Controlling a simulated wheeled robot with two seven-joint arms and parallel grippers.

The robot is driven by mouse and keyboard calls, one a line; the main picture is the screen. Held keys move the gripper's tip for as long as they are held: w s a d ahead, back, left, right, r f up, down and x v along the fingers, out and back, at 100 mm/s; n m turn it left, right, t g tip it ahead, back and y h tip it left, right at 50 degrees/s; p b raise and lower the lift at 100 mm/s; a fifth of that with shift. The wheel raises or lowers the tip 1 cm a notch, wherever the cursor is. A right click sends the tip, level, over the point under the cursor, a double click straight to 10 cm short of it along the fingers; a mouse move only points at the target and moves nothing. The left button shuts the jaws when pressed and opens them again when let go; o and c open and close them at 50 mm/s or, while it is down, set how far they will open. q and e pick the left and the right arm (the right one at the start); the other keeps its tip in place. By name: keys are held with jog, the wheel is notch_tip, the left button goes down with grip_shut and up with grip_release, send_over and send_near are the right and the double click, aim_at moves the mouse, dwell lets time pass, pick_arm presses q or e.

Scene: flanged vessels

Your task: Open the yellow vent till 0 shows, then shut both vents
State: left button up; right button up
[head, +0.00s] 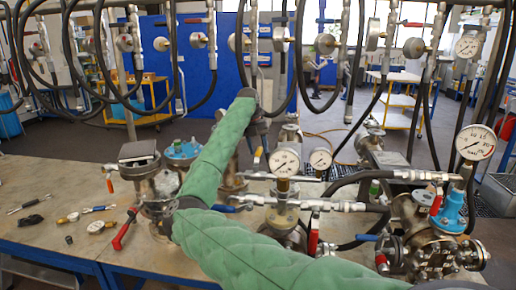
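My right arm, in a green padded sleeve, comes in from the bottom right, bends at the left and rises to the middle. Its dark gripper (261,128) is at the far end, mostly behind the sleeve; its fingers are not clear. A small yellow-orange handle (257,156) shows just below it; I cannot tell whether they touch. Two white dial gauges (285,162) (320,159) stand to its right on the metal vessels. A larger gauge (475,142) stands at the right. The needle readings are too small to tell surely. My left gripper is not in view.
A red lever (125,229) sticks out from the left vessel; blue and red handles (313,241) crowd the middle and right. Black hoses and hanging gauges (467,46) line the rack above. Small fittings (98,226) lie on the bench at left.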

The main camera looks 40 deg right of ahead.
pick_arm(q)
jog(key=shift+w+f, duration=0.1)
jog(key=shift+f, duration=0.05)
pick_arm(e)
jog(key=shift+w+r, duration=0.1)
jog(key=shift+r, duration=0.2)
pick_arm(q)
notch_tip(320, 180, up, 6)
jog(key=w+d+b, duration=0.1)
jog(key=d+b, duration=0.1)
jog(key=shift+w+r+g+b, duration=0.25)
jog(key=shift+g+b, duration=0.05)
jog(key=shift+b, duration=0.1)
pick_arm(e)
notch_tip(320, 180, up, 7)
jog(key=w+a, duration=0.1)
jog(key=shift+f, duration=0.1)
